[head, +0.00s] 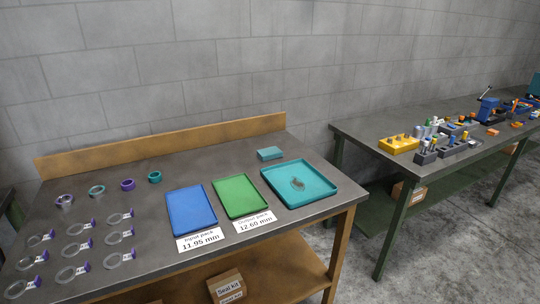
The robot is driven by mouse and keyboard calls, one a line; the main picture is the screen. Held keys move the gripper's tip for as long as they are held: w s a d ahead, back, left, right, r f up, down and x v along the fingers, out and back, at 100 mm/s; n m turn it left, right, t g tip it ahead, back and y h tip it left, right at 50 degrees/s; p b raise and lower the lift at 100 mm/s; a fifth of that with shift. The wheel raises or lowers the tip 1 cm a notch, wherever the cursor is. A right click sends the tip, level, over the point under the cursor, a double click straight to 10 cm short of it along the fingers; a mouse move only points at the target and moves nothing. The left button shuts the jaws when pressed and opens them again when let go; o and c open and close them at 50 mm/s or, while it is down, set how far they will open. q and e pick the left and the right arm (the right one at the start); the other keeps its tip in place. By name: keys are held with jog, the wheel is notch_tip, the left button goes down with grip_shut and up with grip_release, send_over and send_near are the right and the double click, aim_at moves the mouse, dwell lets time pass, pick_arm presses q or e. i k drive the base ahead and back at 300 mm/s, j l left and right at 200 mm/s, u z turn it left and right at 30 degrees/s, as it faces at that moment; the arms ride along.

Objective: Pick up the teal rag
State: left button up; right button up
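A small folded teal block that looks like the rag (270,153) lies flat near the back right of the near workbench. It sits behind the teal tray (325,190) and is apart from it. Nothing covers it. Neither of my grippers shows in the head view.
The near workbench (130,210) also bears a blue tray (192,210), a green tray (240,196), white labels, several rings and tagged parts at left. A small greyish item (298,184) lies in the teal tray. A second bench (375,140) with tools stands at right, across a floor gap.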

aim_at(271, 153)
jog(key=i+l, duration=0.15)
jog(key=l, duration=0.3)
jog(key=i+l+u, duration=0.1)
jog(key=l, duration=0.3)
jog(key=i+l, duration=0.15)
jog(key=l, duration=0.3)
jog(key=i+l, duration=0.15)
jog(key=l, duration=0.3)
jog(key=i+l+u, duration=0.1)
jog(key=l, duration=0.35)
jog(key=i+l, duration=0.15)
jog(key=l, duration=0.3)
jog(key=i+l+u, duration=0.1)
jog(key=l, duration=0.35)
